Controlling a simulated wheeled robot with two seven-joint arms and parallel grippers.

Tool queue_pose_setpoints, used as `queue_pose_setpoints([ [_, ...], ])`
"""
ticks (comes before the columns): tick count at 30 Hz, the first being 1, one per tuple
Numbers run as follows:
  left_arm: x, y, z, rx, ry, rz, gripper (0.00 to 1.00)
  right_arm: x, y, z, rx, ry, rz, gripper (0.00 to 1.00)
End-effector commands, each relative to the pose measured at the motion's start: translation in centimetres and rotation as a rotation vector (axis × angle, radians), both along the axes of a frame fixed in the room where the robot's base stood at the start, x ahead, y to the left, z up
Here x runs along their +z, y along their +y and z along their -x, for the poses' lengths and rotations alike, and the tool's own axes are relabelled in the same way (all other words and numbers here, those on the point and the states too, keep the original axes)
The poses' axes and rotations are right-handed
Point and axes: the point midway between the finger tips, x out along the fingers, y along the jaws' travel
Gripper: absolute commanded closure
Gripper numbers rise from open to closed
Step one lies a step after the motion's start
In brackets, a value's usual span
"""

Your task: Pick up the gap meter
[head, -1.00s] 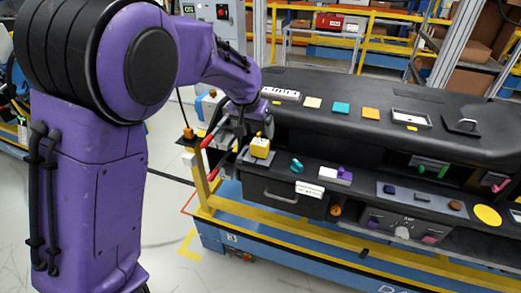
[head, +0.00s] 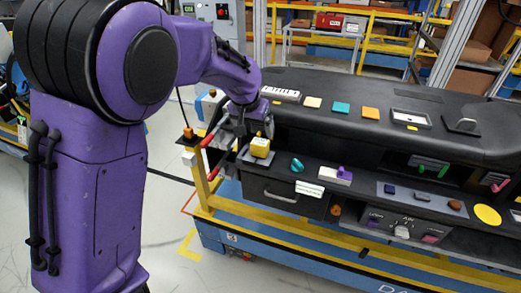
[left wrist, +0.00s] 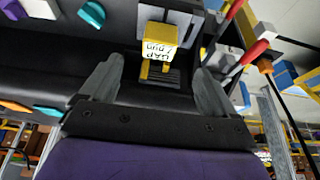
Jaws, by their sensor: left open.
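The gap meter is a small yellow block with a white label reading "GAP", seen upside down in the left wrist view (left wrist: 157,42). In the head view the gap meter (head: 260,147) sits on a grey plate at the left end of the dashboard's lower shelf. My left gripper (head: 246,132) is just above and behind it, partly hidden by its own wrist. In the left wrist view the gripper's fingers (left wrist: 158,72) are wide apart, with the meter showing beyond and between them. I see no contact. My right gripper is not in view.
Red-tipped rods (head: 208,140) stand close left of the gripper. A teal knob (head: 297,165) and a white block with a purple part (head: 335,175) lie to the right on the shelf. The dashboard's upper ledge (head: 300,118) rises behind. A drawer (head: 283,196) is below.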

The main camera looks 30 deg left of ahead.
Motion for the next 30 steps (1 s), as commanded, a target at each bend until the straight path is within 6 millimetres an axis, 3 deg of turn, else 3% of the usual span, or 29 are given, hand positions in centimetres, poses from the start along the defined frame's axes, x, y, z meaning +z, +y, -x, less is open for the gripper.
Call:
queue_pose_setpoints([
  [3, -0.5, 0.1, -0.2, 0.001, -0.001, 0.0, 0.11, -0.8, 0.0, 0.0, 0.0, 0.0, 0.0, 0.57],
  [6, -1.9, 0.4, -1.1, 0.002, -0.004, -0.001, 0.11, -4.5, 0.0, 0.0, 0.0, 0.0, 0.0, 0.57],
  [9, -2.1, 0.5, -2.0, 0.0, -0.004, 0.0, 0.11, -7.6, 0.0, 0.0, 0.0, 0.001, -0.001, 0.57],
  [12, -1.6, 0.6, -2.5, -0.003, -0.002, -0.001, 0.11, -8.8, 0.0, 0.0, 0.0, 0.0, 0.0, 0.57],
  [14, -1.6, 0.7, -2.7, -0.004, 0.002, -0.001, 0.11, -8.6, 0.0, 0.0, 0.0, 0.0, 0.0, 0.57],
  [23, -5.5, 1.5, -4.0, 0.003, 0.003, 0.001, 0.11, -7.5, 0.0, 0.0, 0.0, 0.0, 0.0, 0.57],
  [30, -9.6, 1.3, -4.4, 0.002, 0.004, 0.001, 0.11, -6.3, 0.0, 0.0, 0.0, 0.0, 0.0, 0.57],
])
